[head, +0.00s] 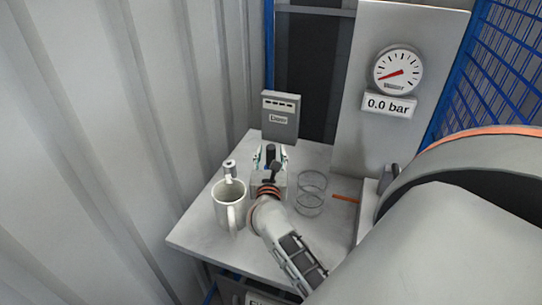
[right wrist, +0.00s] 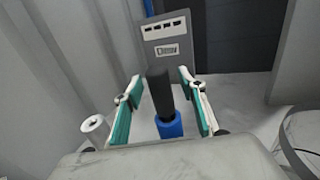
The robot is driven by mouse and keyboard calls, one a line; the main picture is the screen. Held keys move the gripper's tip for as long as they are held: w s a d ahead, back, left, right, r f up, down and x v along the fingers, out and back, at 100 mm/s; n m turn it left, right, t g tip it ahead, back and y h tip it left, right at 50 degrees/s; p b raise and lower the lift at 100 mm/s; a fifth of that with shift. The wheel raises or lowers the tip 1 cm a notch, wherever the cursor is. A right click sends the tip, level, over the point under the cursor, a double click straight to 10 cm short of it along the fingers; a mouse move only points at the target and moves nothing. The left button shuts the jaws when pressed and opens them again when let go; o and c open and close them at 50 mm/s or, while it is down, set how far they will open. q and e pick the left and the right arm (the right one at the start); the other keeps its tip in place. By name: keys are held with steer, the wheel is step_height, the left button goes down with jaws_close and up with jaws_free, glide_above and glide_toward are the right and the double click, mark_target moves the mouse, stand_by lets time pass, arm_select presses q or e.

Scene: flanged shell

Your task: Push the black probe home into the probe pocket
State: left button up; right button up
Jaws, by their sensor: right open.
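The black probe (right wrist: 159,92) stands upright in the right wrist view, with a blue part (right wrist: 169,128) at its lower end. I cannot tell whether the blue part belongs to the probe or to the pocket. The probe also shows as a small dark shape in the head view (head: 270,153). My right gripper (right wrist: 158,77) is open, with one green-padded finger on each side of the probe and a visible gap to both. In the head view, my right gripper (head: 271,154) reaches over the table. The pocket's opening cannot be made out. My left gripper is not in view.
On the table (head: 200,240) a white mug (head: 228,212) stands left of my right arm, with a small white cylinder (head: 229,168) behind it. A clear glass (head: 312,195) stands to the right. A grey labelled box (head: 280,117) is behind. A gauge (head: 397,71) reads 0.0 bar.

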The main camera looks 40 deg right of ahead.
steer(key=shift+w+d, duration=0.1)
steer(key=c, duration=1.1)
jaws_close()
step_height(320, 180, up, 20)
steer(key=f+p, duration=0.1)
steer(key=p, duration=0.3)
steer(key=w+a+f+m+g+h+b, duration=0.2)
steer(key=w+f+m+g+h+b, duration=0.1)
steer(key=w+f+g+b, duration=0.25)
steer(key=w+a+f+m+g+h+b, duration=0.1)
steer(key=w+a+m+g+b, duration=0.1)
steer(key=a, duration=0.5)
steer(key=shift+w+a+f+m+g+h+b, duration=0.2)
steer(key=shift+w+a+m+g+h+b, duration=0.25)
steer(key=shift+w+b, duration=0.5)
